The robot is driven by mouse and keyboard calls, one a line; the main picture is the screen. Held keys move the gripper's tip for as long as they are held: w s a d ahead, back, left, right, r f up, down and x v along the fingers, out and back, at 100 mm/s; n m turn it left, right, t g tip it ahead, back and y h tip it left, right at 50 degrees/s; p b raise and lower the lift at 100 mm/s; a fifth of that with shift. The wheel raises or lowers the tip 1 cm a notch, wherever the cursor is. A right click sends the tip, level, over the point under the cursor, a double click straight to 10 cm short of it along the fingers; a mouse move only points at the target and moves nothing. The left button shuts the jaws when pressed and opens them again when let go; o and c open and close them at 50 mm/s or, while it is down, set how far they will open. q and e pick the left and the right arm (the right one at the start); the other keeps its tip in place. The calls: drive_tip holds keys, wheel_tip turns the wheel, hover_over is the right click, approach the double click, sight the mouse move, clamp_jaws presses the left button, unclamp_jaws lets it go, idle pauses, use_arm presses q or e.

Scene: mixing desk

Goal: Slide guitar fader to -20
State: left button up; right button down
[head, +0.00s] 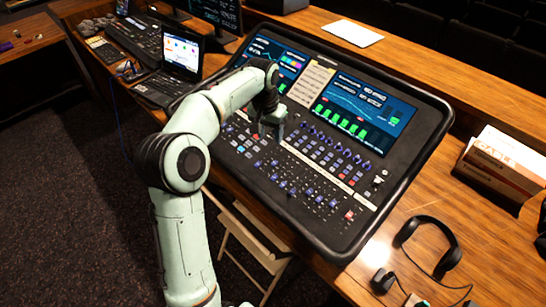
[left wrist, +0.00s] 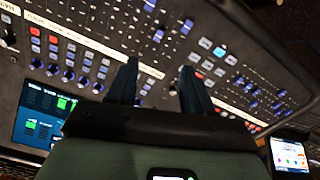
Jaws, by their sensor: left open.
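The mixing desk (head: 300,150) is a large dark console with rows of faders, knobs and buttons below two lit screens. My left gripper (head: 269,128) is over the middle of the desk, just below the screens. In the left wrist view its two dark fingers (left wrist: 160,78) are apart with nothing held between them. A bank of faders (left wrist: 172,28) lies beyond the fingertips there. Labels are too small to read, so I cannot tell which fader is the guitar one or where it stands. Whether the fingertips touch the desk is unclear. My right gripper is not in view.
A laptop (head: 182,54) stands left of the desk. Headphones (head: 430,243) lie at the front right, and a box of papers (head: 503,160) sits at the right. A white sheet (head: 352,33) lies on the ledge behind. A folding chair (head: 250,243) stands below the front edge.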

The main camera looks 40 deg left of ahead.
use_arm(q)
drive_tip(key=m, duration=2.2)
approach(273, 162)
drive_tip(key=f, duration=0.5)
drive_tip(key=w+f, duration=0.1)
drive_tip(key=f, duration=0.1)
drive_tip(key=shift+d+f+b, duration=0.15)
drive_tip(key=shift+f+b, duration=0.15)
drive_tip(key=shift+f, duration=0.05)
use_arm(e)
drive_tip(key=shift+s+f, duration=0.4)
use_arm(q)
drive_tip(key=shift+s, duration=0.1)
clamp_jaws()
